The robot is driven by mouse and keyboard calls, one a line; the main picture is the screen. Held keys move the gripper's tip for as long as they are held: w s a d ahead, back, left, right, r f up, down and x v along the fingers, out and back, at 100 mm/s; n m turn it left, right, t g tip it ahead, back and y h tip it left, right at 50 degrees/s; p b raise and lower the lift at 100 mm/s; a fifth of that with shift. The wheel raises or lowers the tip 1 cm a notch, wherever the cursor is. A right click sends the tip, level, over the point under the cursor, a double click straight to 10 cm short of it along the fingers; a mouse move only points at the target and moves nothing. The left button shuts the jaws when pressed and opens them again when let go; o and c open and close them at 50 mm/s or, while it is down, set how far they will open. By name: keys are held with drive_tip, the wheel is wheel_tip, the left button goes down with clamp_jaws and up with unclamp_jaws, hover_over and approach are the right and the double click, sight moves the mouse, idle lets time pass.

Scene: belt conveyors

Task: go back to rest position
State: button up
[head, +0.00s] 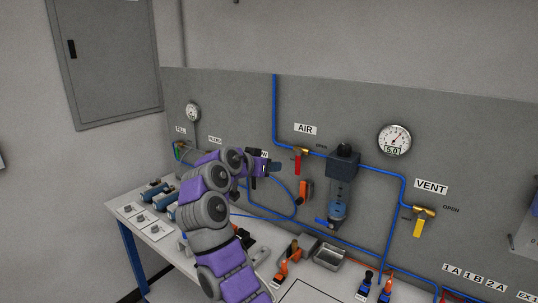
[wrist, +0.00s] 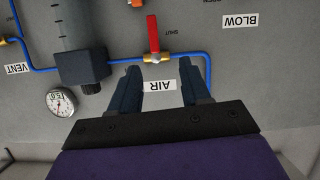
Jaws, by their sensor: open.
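My purple and grey arm reaches up from the bottom of the head view. My gripper (head: 270,166) is raised in front of the grey wall panel, left of the red-handled AIR valve (head: 298,160). In the wrist view the two dark fingers of my gripper (wrist: 160,72) are apart with nothing between them. The AIR label (wrist: 159,86) shows in the gap behind them. The red valve handle (wrist: 153,34) is just beyond the fingertips in that view, and I see no contact with it.
A filter unit (head: 341,165), a pressure gauge (head: 394,140) and a yellow-handled VENT valve (head: 419,226) are on the panel, joined by blue pipe. The workbench (head: 157,238) below carries blue fittings, a metal tray (head: 330,257) and orange-handled tools. A grey cabinet (head: 105,60) hangs at upper left.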

wheel_tip(320, 180, up, 6)
drive_tip(key=w+d+f+n, duration=0.1)
drive_tip(key=d+n, duration=0.1)
drive_tip(key=n, duration=0.2)
drive_tip(key=s+d+n+g+h, duration=0.1)
drive_tip(key=s+d+g, duration=0.25)
drive_tip(key=d, duration=0.35)
drive_tip(key=s+d+f+g+y, duration=0.1)
drive_tip(key=s+d+f+g, duration=0.15)
drive_tip(key=s+d, duration=0.5)
drive_tip(key=s+d+f+g+y, duration=0.15)
drive_tip(key=s+d+f, duration=0.25)
drive_tip(key=s, duration=0.7)
drive_tip(key=s+a+f+g+y, duration=0.1)
drive_tip(key=s+f, duration=0.5)
drive_tip(key=s, duration=0.6)
drive_tip(key=s+a+f+g+y, duration=0.2)
drive_tip(key=s+f, duration=0.4)
drive_tip(key=s, duration=0.6)
drive_tip(key=s+a+f+n+g+y, duration=0.1)
drive_tip(key=s+f, duration=0.4)
drive_tip(key=s, duration=0.8)
drive_tip(key=a+g+y, duration=0.1)
drive_tip(key=a+y, duration=0.1)
drive_tip(key=shift+f+y, duration=0.35)
drive_tip(key=shift+f, duration=0.05)
